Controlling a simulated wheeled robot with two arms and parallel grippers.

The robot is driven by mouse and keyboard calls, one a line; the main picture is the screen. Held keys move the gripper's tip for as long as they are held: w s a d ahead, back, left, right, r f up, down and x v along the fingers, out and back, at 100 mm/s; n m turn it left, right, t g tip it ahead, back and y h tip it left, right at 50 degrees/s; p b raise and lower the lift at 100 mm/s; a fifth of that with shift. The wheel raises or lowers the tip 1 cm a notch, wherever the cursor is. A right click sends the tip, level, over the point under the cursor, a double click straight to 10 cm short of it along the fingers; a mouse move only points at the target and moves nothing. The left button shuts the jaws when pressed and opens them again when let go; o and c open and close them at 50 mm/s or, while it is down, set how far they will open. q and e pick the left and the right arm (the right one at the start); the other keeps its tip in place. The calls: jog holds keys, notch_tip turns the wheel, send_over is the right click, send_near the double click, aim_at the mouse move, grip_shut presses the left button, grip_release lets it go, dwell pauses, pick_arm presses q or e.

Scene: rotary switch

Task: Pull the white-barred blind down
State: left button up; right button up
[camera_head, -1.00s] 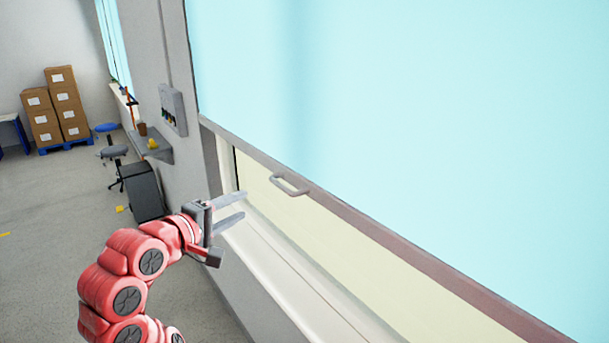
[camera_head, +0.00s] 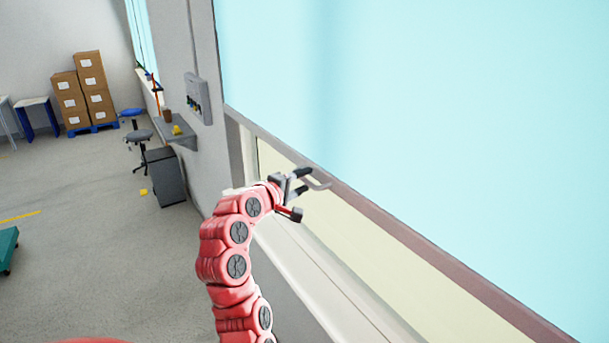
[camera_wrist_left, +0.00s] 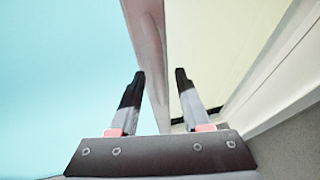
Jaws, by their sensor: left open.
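The large light-blue blind (camera_head: 420,120) covers most of the window. Its bottom bar (camera_head: 400,232) looks grey to brownish rather than white and slopes down to the right in the head view. A small grey handle (camera_head: 321,184) sits at the bar's left part, partly hidden by my fingers. My left gripper (camera_head: 307,181) is open at this handle; I cannot tell if it touches. In the left wrist view the open left gripper (camera_wrist_left: 160,75) has one finger over the blue blind (camera_wrist_left: 60,80) and one over the pale pane, with the bar (camera_wrist_left: 150,40) between them. My right gripper is not in view.
A pale window sill (camera_head: 310,262) runs below the bar. A grey wall box (camera_head: 197,97) and a small shelf (camera_head: 177,134) are on the wall at left. Stools, a dark cabinet (camera_head: 165,178) and stacked cartons (camera_head: 85,92) stand farther back. The floor at left is mostly clear.

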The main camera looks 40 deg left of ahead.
pick_arm(q)
jog(key=shift+w, duration=0.55)
jog(key=shift+f, duration=0.1)
grip_shut()
dwell(1.0)
